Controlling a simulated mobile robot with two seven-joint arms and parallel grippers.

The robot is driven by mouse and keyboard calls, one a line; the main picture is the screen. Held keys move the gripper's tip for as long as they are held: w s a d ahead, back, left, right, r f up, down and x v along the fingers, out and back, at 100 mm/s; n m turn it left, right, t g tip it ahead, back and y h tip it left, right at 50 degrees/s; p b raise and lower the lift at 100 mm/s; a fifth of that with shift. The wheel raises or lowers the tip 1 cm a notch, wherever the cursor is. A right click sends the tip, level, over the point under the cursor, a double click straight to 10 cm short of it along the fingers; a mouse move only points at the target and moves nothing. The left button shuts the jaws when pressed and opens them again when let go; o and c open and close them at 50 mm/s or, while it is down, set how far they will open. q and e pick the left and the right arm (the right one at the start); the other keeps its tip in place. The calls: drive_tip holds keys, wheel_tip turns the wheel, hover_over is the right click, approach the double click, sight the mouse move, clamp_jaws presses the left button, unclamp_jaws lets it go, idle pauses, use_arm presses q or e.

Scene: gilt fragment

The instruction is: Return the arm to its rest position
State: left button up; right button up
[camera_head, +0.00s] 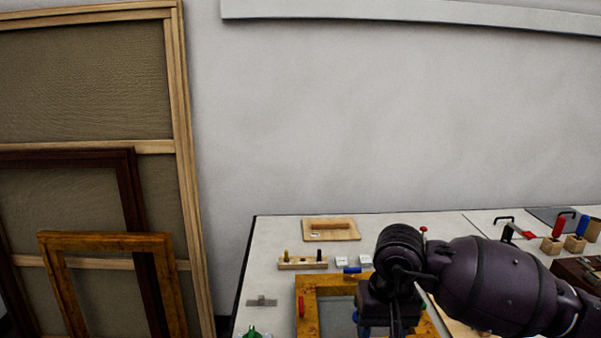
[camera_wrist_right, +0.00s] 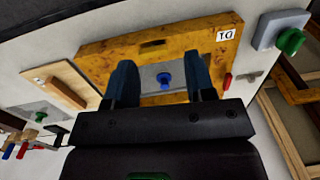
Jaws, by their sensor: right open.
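My right arm (camera_head: 490,285) comes in from the right over the table in the head view. Its gripper (camera_head: 376,318) points down over the gilt frame (camera_head: 325,282), partly hidden by the wrist. In the right wrist view the two dark blue fingers (camera_wrist_right: 162,72) stand apart with nothing held between them. Past them lie the gilt frame (camera_wrist_right: 190,38), with a white label, and a grey plate (camera_wrist_right: 148,76) with a blue knob (camera_wrist_right: 164,80) inside its opening. I cannot tell the gap between fingertips and plate. My left gripper is not in view.
The white table (camera_head: 265,230) also holds a wooden board (camera_head: 331,230), a peg rack (camera_head: 302,263), white blocks (camera_head: 341,263) and several handled tools at right. A green knob (camera_wrist_right: 290,40) is beside the frame. Large frames (camera_head: 184,130) lean against the left wall.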

drive_tip(key=s+a+r+m+g+y, duration=0.3)
drive_tip(key=s+a+m+y, duration=0.4)
drive_tip(key=a+y, duration=0.55)
wheel_tip(320, 180, up, 6)
drive_tip(key=s+a+m+t+y, duration=0.1)
drive_tip(key=a+m+t+y, duration=0.15)
drive_tip(key=m+y, duration=0.4)
drive_tip(key=w+d+r+m+t+h, duration=0.1)
drive_tip(key=w+d+m+t+h, duration=0.3)
drive_tip(key=m+t, duration=0.65)
drive_tip(key=w+d+r+m+t+h, duration=0.15)
drive_tip(key=d+m+t, duration=0.55)
drive_tip(key=m, duration=0.7)
drive_tip(key=s+d+f+m+h, duration=0.2)
drive_tip(key=d+f+m+h, duration=1.2)
drive_tip(key=m, duration=0.8)
drive_tip(key=s+d+f+m+g, duration=0.2)
drive_tip(key=s+f+m+g, duration=0.45)
drive_tip(key=s, duration=0.35)
drive_tip(key=s+d+f+m+g, duration=0.2)
drive_tip(key=s+f+m+g, duration=0.45)
drive_tip(key=s, duration=0.35)
drive_tip(key=w+f+n+t, duration=0.1)
drive_tip(key=w+f+t, duration=0.6)
drive_tip(key=f, duration=0.3)
drive_tip(key=shift+n+t, duration=0.3)
drive_tip(key=shift+n, duration=0.1)
